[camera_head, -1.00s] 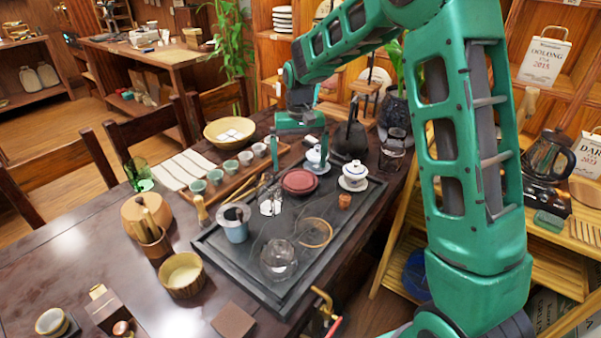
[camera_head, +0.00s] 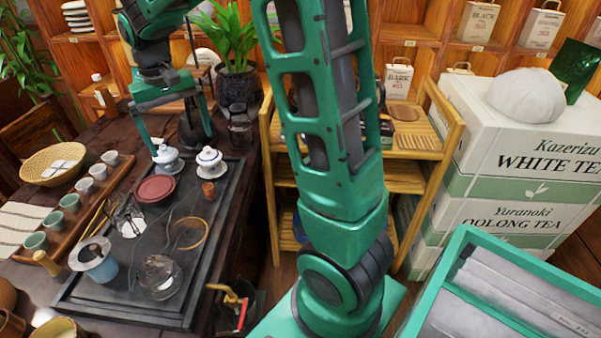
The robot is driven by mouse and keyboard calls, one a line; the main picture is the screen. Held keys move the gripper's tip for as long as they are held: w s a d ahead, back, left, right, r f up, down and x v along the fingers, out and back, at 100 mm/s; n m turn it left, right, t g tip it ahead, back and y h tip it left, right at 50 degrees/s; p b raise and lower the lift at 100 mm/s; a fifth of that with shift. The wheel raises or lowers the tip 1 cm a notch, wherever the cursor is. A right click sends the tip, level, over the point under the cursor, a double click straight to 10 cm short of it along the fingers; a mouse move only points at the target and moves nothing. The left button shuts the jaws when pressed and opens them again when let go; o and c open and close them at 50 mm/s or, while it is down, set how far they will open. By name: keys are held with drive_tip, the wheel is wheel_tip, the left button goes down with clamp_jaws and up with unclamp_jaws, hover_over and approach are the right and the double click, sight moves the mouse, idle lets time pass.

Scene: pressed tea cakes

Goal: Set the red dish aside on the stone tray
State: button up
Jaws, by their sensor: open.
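The red dish (camera_head: 155,189) is a round, dull-red piece on the far half of the dark stone tray (camera_head: 112,298), which lies on the wooden table. My gripper (camera_head: 181,143) hangs beyond the dish in the picture, with its fingers pointing down, spread apart. Nothing shows between them but a dark kettle (camera_head: 196,128) behind. The left fingertip appears close to a lidded cup (camera_head: 168,158); I cannot tell whether they touch.
A white lidded cup (camera_head: 210,161), a small brown cup (camera_head: 208,188), a glass pot (camera_head: 160,277), a ring (camera_head: 190,233) and a blue-grey cup (camera_head: 94,260) crowd the stone tray. A wooden tray (camera_head: 85,205) with several small cups lies left.

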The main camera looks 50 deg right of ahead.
drive_tip(key=s+d+r+m, duration=0.1)
drive_tip(key=s+d, duration=0.3)
drive_tip(key=s, duration=0.5)
drive_tip(key=s+d+r+m, duration=0.1)
drive_tip(key=s+d, duration=0.4)
drive_tip(key=s, duration=0.3)
drive_tip(key=s+f, duration=0.2)
drive_tip(key=s, duration=0.5)
drive_tip(key=s+d+f+m, duration=0.1)
drive_tip(key=s, duration=0.7)
drive_tip(key=shift+s+d+f+y, duration=0.25)
drive_tip(key=shift+d+f+y, duration=0.05)
drive_tip(key=shift+f, duration=0.1)
drive_tip(key=shift+w+f, duration=0.25)
drive_tip(key=shift+w, duration=0.35)
